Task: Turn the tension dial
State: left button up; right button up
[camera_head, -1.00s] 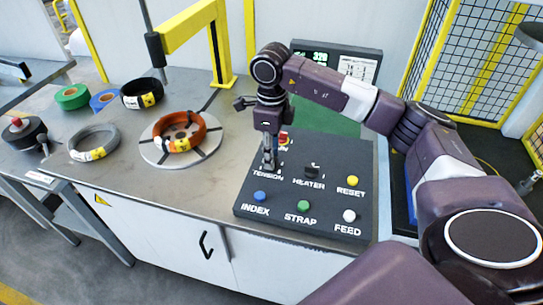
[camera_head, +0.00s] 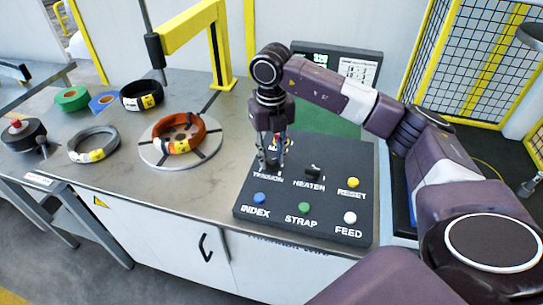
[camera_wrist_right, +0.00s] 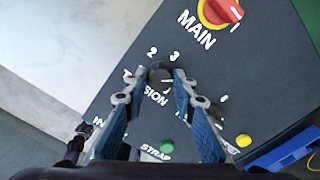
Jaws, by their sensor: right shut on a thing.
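The tension dial (camera_wrist_right: 160,73) is a small dark round knob on the black control panel (camera_head: 318,233), with numbers such as 2 and 3 printed around it. My right gripper (camera_wrist_right: 160,78) is shut on the dial, one blue-grey finger on each side of it. In the head view the right gripper (camera_head: 270,164) points down at the panel just above the TENSION label, and its fingers largely hide the dial. My left gripper is not in view.
Near the dial are the red MAIN switch (camera_wrist_right: 222,11), the HEATER switch (camera_head: 313,171), and the INDEX (camera_head: 260,197), STRAP (camera_head: 304,208), RESET (camera_head: 353,182) and FEED (camera_head: 350,217) buttons. An orange coil (camera_head: 195,128) lies on the turntable to the left.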

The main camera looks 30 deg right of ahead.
aim_at(271, 160)
jog(key=shift+w+r+m, duration=0.1)
jog(key=shift+m, duration=1.1)
jog(key=o, duration=1.2)
jog(key=shift+c, duration=0.2)
notch_tip(271, 160, up, 12)
